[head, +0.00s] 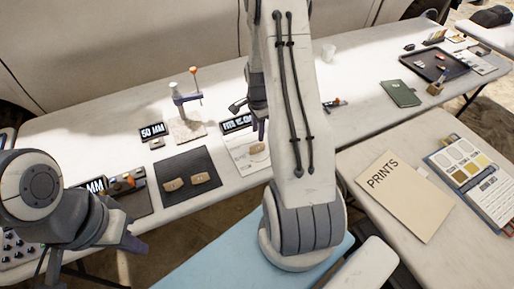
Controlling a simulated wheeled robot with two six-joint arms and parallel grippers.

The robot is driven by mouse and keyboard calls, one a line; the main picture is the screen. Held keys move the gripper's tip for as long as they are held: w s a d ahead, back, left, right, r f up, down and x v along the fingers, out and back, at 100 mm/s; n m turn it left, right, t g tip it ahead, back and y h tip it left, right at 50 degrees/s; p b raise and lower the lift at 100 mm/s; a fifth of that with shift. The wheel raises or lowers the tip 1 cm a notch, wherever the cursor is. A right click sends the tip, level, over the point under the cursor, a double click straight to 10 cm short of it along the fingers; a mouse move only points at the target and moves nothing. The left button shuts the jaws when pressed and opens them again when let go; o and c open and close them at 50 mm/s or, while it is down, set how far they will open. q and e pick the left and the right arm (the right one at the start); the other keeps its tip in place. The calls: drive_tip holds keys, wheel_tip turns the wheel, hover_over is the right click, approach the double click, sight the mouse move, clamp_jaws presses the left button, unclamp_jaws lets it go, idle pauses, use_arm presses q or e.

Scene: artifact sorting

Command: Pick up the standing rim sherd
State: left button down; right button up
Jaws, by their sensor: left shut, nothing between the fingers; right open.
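Two tan sherds, one on the left (173,184) and one on the right (200,178), lie on a dark mat (182,164). A third tan sherd (258,147) is on a white sheet (241,159) to their right. I cannot tell which piece, if any, is the standing rim sherd. My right gripper (250,108) is open above the table, near the 15 cm label, and partly hidden behind my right arm. My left gripper (132,244) is shut and empty at the table's front edge, lower left.
At right are a "PRINTS" folder (404,196), a green book (400,93) and a black tray (434,65).

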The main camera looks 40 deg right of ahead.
sight(257, 145)
wheel_tip(257, 145, down, 3)
drive_tip(key=shift+r, duration=0.1)
drive_tip(key=shift+f+p, duration=0.85)
drive_tip(key=shift+f, duration=1.85)
clamp_jaws()
